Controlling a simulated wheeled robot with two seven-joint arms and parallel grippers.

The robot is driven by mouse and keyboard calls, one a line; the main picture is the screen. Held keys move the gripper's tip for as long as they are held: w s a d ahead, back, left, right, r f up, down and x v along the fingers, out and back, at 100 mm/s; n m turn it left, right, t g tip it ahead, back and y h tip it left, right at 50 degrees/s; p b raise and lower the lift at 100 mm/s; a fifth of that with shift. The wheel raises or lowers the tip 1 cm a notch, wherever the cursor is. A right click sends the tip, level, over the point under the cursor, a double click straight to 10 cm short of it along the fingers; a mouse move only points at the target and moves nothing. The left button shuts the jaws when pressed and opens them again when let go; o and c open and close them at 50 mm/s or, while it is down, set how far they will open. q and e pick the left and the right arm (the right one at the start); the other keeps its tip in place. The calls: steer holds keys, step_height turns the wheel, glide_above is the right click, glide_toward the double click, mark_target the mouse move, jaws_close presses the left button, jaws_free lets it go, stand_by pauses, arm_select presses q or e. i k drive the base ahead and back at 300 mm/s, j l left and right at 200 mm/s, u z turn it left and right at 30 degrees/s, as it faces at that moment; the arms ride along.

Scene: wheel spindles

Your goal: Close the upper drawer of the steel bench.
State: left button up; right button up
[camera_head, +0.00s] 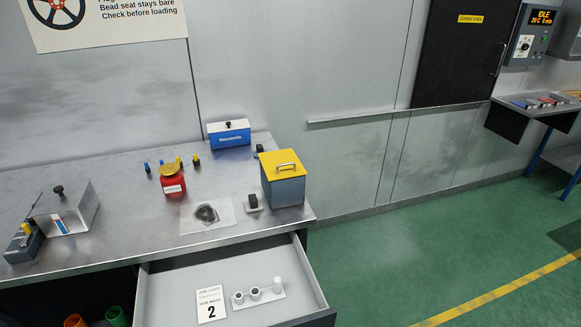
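The steel bench (130,166) stands at the left, with its grey metal top in view. A drawer (170,289) directly under the bench top is pulled out toward me, at the bottom middle. Its dark front (319,319) shows at the bottom right corner of the drawer and is mostly cut off by the picture edge. Inside lie a white card with a 2 (209,304) and a pale holder with short cylinders (258,296). Neither of my grippers is in view.
On the bench top stand a yellow-lidded grey box (285,190), a red canister (172,182), a blue box (229,134) and a steel box (65,210). An orange cup (75,321) and a green cup (116,317) sit left of the drawer. Green floor (420,235) is clear at right.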

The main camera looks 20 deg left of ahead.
mark_target(167, 288)
steer(key=u, duration=1.05)
